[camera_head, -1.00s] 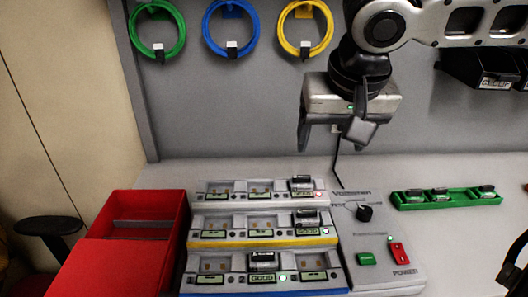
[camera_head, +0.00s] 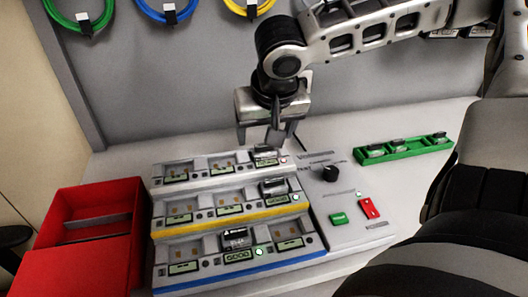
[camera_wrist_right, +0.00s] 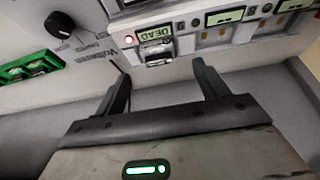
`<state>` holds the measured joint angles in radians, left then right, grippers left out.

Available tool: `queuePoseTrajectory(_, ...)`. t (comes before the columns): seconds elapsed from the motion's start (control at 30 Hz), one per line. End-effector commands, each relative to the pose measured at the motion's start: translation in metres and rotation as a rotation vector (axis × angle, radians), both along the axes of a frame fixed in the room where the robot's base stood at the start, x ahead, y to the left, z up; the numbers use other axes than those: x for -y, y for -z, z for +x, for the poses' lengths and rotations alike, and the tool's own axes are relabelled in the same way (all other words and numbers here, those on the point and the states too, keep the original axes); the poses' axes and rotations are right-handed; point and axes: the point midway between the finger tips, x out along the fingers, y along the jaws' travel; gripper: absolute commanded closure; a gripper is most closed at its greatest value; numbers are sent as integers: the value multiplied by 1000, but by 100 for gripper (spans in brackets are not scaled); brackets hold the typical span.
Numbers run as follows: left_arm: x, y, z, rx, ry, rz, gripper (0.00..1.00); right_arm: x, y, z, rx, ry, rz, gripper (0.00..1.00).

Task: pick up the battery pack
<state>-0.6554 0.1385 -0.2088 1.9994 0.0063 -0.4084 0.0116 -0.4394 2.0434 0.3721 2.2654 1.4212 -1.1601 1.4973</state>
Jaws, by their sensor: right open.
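A three-tier charger (camera_head: 188,228) holds dark battery packs: one in the right bay of the top, white-edged tier (camera_head: 265,157), one in the right bay of the yellow-edged tier (camera_head: 273,187), and one in the middle bay of the blue-edged tier (camera_head: 236,239). My right gripper (camera_head: 258,142) is open and empty, just above and behind the top-tier pack. In the right wrist view, that pack (camera_wrist_right: 157,57) lies ahead between the spread fingers (camera_wrist_right: 162,85), beside a display reading DEAD and a red light. My left gripper is not in view.
A voltmeter panel with a black knob (camera_head: 331,173) adjoins the charger's right side. A green tray (camera_head: 400,151) holding several packs lies further right. A red bin (camera_head: 80,262) stands left. Coloured cable loops hang on the back wall. The table behind the charger is clear.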

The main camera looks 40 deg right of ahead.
Motion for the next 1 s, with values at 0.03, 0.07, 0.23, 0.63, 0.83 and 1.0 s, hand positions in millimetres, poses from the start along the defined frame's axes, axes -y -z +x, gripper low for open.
queuePoseTrajectory(0.03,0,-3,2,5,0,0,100,2,9,1,-7,1,2,27)
queuePoseTrajectory(0.07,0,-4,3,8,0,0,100,3,13,2,-7,2,1,27)
queuePoseTrajectory(0.23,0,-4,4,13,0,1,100,8,34,10,-4,-1,1,27)
queuePoseTrajectory(0.63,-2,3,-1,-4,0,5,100,9,38,12,0,0,1,52)
queuePoseTrajectory(0.83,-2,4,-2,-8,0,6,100,9,38,12,-1,-1,1,78)
queuePoseTrajectory(1.0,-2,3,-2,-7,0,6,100,9,37,12,0,-1,0,78)
